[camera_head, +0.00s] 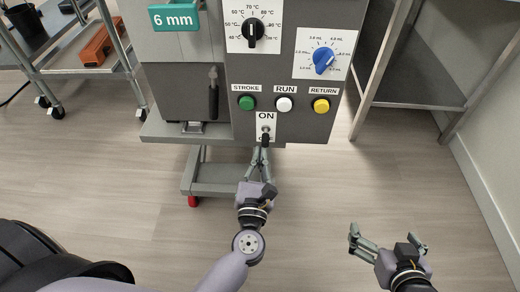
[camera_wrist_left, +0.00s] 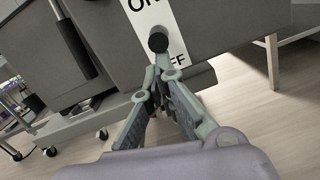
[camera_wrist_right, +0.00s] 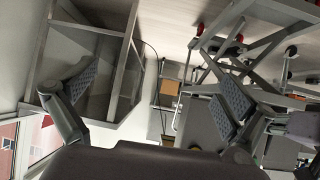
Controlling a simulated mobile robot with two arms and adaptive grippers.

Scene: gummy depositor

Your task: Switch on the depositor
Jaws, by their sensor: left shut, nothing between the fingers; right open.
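The depositor (camera_head: 300,85) is a grey machine with a front panel. Its ON/OFF switch (camera_head: 265,130) sits on a white plate at the panel's lower edge. In the left wrist view the switch shows as a round black knob (camera_wrist_left: 158,41) between the ON and OFF letters; I cannot tell which way its lever points. My left gripper (camera_head: 263,150) is shut and empty, its tips right beneath the knob; they also show in the left wrist view (camera_wrist_left: 163,72). I cannot tell whether they touch it. My right gripper (camera_head: 388,236) is open and empty, low at the right.
Above the switch are green STROKE (camera_head: 247,103), white RUN (camera_head: 284,104) and yellow RETURN (camera_head: 321,106) buttons. A black dial (camera_head: 253,30) and a blue dial (camera_head: 324,61) sit higher. A steel table (camera_head: 420,60) stands right, a cart (camera_head: 85,65) left. The floor around my right gripper is clear.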

